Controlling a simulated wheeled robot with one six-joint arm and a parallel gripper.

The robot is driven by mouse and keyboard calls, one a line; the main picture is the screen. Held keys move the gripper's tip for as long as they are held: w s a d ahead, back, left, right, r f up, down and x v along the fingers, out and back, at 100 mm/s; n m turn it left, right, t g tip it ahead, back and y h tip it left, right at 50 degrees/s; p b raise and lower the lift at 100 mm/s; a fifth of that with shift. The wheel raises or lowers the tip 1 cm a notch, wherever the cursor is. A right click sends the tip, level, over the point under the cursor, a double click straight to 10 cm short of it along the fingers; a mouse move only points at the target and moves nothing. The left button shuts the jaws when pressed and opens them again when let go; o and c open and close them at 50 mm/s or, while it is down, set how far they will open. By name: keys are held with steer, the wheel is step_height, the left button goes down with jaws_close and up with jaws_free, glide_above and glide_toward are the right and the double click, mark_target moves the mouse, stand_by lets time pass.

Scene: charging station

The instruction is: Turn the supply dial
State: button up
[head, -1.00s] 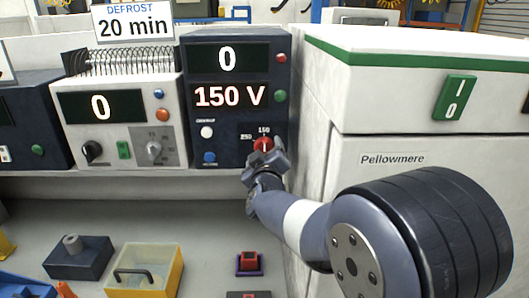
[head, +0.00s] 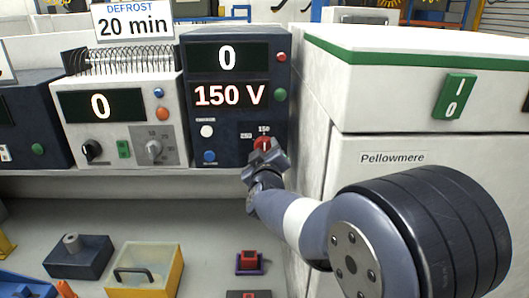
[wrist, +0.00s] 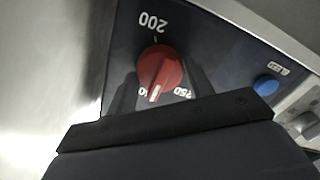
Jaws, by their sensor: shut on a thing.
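The supply dial is a red round knob with a white pointer mark, low on the dark blue supply unit (head: 235,170). It shows in the head view (head: 262,144) and larger, upside down, in the wrist view (wrist: 160,68). The white mark lies on the side toward my gripper. My gripper (head: 265,154) is shut on the knob, one finger on each side. The unit's displays read 0 and 150 V.
A white cabinet (head: 400,200) with a green switch (head: 455,96) stands close on the right. A white unit (head: 120,115) with its own dials stands to the left.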

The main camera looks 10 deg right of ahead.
steer(key=shift+m, duration=0.3)
steer(key=shift+m+b, duration=1.35)
steer(key=shift+m, duration=1.15)
steer(key=o, duration=1)
steer(key=shift+c, duration=0.2)
steer(key=s+a, duration=0.2)
steer(key=s, duration=0.8)
steer(key=shift+s, duration=0.35)
